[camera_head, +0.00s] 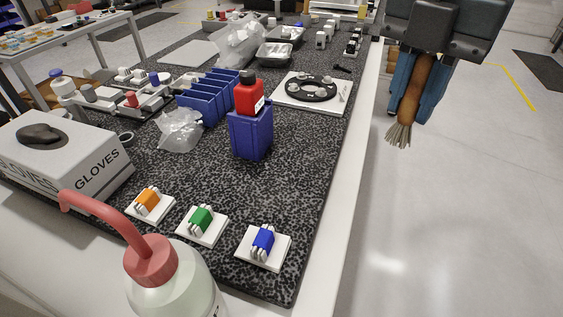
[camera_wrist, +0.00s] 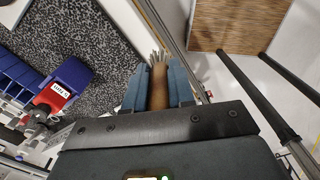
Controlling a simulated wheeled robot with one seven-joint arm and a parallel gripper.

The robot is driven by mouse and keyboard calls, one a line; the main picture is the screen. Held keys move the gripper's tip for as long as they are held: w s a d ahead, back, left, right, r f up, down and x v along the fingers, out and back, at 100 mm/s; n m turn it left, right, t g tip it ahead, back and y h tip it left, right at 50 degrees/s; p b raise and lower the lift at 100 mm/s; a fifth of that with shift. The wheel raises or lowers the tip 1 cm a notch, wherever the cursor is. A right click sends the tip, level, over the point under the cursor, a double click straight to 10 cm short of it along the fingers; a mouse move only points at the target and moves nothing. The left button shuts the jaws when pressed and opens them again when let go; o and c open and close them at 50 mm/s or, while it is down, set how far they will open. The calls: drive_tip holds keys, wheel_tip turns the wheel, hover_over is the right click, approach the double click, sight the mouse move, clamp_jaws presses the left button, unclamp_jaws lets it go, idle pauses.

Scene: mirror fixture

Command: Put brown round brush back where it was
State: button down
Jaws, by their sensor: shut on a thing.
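My gripper (camera_head: 408,92) is at the upper right of the head view, past the right edge of the table and above the floor. It is shut on the brown round brush (camera_head: 411,102), whose bristles point down. In the wrist view the brush (camera_wrist: 159,88) sits between the two blue fingers of the gripper (camera_wrist: 158,90), with its pale bristles sticking out past the fingertips. The brush's upper end is hidden by the gripper. I cannot tell which spot the brush came from.
A red-nozzled bottle (camera_head: 165,270) stands in front. Floor at right is clear.

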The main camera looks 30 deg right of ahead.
drive_tip(key=shift+w+a+f+b, duration=0.15)
drive_tip(key=shift+w+a+f, duration=1.25)
drive_tip(key=shift+f, duration=0.4)
drive_tip(key=shift+w+a+f+b, duration=0.1)
drive_tip(key=shift+w+a+f, duration=0.95)
drive_tip(key=shift+a+f, duration=0.7)
drive_tip(key=shift+w+a+f+b, duration=0.15)
drive_tip(key=shift+w+a+f, duration=1.2)
drive_tip(key=shift+f, duration=0.55)
drive_tip(key=shift+s, duration=0.1)
drive_tip(key=shift+f, duration=0.2)
drive_tip(key=c, duration=1)
unclamp_jaws()
drive_tip(key=shift+o, duration=0.2)
wheel_tip(320, 180, up, 12)
drive_tip(key=p, duration=0.1)
drive_tip(key=shift+r, duration=0.2)
